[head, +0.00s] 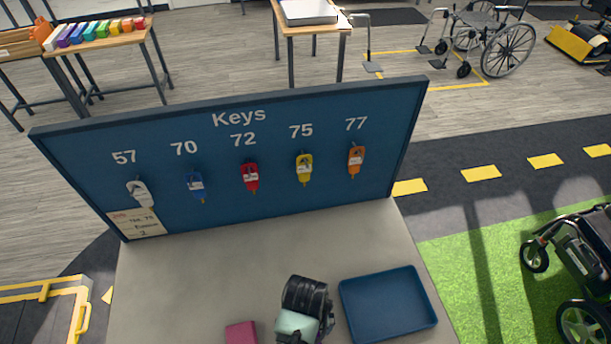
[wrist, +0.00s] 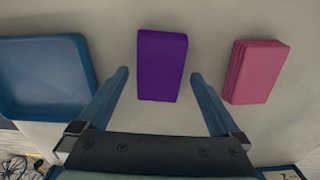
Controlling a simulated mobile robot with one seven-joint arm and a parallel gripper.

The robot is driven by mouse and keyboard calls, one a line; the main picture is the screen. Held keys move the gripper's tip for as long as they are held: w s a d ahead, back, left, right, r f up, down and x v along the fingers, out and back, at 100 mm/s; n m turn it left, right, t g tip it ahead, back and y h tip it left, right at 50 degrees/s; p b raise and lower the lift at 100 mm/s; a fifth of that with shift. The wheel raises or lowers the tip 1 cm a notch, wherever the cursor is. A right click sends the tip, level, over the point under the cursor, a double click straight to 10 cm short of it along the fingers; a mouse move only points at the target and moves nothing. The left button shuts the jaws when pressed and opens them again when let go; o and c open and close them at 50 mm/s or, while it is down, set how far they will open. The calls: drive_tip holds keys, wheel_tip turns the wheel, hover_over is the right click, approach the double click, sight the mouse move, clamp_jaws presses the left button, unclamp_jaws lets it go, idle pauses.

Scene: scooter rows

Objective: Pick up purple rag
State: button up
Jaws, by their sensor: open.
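The purple rag (wrist: 162,65) is a folded block lying on the grey tabletop in the wrist view, slightly right of the middle. My gripper (wrist: 159,76) is open above it, with one finger to each side of the rag in the picture and nothing held. I cannot tell the height gap. In the head view my wrist hides the purple rag and the fingers do not show clearly.
A pink rag (wrist: 256,71) lies right of the purple one, also partly seen in the head view (head: 241,333). An empty blue tray (head: 388,303) lies on the table (head: 180,290). A blue key board (head: 245,150) with several keys stands along the far edge.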

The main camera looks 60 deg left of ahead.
drive_tip(key=shift+w+f, duration=0.1)
drive_tip(key=shift+f, duration=0.7)
drive_tip(key=shift+c, duration=0.2)
drive_tip(key=c, duration=1.1)
drive_tip(key=shift+c, duration=0.2)
drive_tip(key=shift+r, duration=0.15)
wheel_tip(320, 180, up, 10)
drive_tip(key=b, duration=0.1)
